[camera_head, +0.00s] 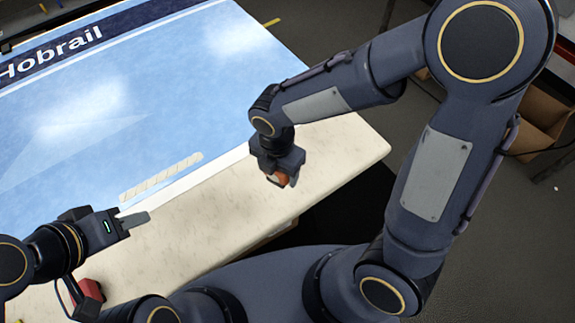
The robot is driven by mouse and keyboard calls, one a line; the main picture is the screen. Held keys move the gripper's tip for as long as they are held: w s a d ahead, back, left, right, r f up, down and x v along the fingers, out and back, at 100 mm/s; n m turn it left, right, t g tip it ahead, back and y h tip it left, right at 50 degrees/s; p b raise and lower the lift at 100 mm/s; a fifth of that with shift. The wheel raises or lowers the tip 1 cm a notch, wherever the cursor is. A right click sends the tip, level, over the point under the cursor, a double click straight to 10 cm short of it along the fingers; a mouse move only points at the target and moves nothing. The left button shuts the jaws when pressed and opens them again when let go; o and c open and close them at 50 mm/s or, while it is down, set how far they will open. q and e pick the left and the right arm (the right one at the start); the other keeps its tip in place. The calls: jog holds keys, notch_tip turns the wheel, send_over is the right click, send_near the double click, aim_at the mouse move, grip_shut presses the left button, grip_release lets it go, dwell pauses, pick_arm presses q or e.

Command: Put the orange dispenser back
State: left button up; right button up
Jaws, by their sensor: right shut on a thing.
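The orange dispenser (281,178) is mostly hidden between the fingers of my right gripper (284,180). My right gripper is shut on it, over the cream table strip near the table's right end. I cannot tell whether the dispenser touches the table. My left gripper (138,220) is at the lower left over the table, beside the blue sheet's lower edge. Its fingers are seen edge-on, so their opening is unclear; no object shows at their tips.
A blue film sheet (150,90) with a dark "Hobrail" band covers most of the cream table (200,235). A pale ribbed strip (160,178) lies along its near edge. A red object (90,290) sits at lower left. Cardboard boxes (545,112) stand at right.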

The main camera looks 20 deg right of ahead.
jog(key=w+d+f, duration=0.1)
jog(key=f, duration=0.1)
jog(key=w+d+f, duration=0.1)
jog(key=w+f, duration=0.1)
jog(key=w+d+f, duration=0.1)
jog(key=w+f, duration=0.1)
jog(key=shift+w+d+f, duration=0.15)
jog(key=shift+w+d, duration=0.05)
jog(key=shift+d, duration=0.05)
jog(key=shift+w+d+f, duration=0.1)
jog(key=shift+w+f, duration=0.05)
jog(key=shift+f, duration=0.75)
jog(key=shift+w+d+f, duration=0.1)
jog(key=shift+f, duration=0.8)
jog(key=shift+f, duration=0.2)
jog(key=o, duration=1)
jog(key=shift+c, duration=0.2)
jog(key=shift+r, duration=0.1)
